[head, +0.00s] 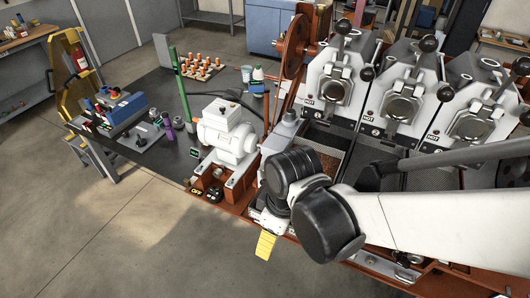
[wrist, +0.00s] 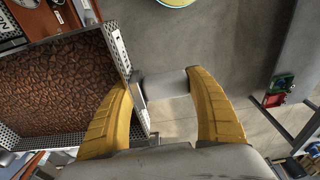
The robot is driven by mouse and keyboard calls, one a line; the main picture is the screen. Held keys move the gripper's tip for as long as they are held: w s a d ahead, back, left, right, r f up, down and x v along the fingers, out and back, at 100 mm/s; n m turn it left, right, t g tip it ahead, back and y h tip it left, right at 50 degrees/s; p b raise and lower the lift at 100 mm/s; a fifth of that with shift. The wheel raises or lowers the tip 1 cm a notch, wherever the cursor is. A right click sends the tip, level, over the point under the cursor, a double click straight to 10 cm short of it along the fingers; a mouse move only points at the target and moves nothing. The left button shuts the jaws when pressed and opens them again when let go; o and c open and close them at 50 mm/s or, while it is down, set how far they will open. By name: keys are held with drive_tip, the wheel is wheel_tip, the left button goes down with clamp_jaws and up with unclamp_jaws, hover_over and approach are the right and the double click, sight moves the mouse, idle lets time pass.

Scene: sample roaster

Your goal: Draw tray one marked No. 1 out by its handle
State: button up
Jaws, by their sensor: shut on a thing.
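My gripper (wrist: 160,82) is shut on the tray handle (wrist: 167,86), a short grey cylinder between its two yellow fingers in the wrist view. The handle joins the perforated metal end wall of a tray (wrist: 117,45). Brown roasted beans cover the tray floor. No number mark is readable on it. In the head view my gripper (head: 265,245) shows one yellow finger at the roaster's front left edge. My dark wrist joints hide the handle there.
Three white roaster heads marked HOT (head: 337,80) stand behind the tray bays. A white motor (head: 227,133) sits left of my gripper. A dark bench (head: 180,105) holds bottles and orange-capped vials. Open grey floor (head: 130,235) lies in front and left.

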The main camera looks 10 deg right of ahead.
idle(0.3)
drive_tip(key=s+a+p, duration=0.1)
drive_tip(key=s+a, duration=0.8)
drive_tip(key=s, duration=0.4)
drive_tip(key=shift+a, duration=0.25)
idle(0.6)
drive_tip(key=s+a+r+p, duration=0.1)
drive_tip(key=p, duration=0.1)
drive_tip(key=s+a+r+p, duration=0.1)
drive_tip(key=s+r, duration=0.1)
drive_tip(key=shift+s+a+r+p, duration=0.15)
drive_tip(key=shift+r+p, duration=0.15)
drive_tip(key=shift+p, duration=0.05)
idle(0.5)
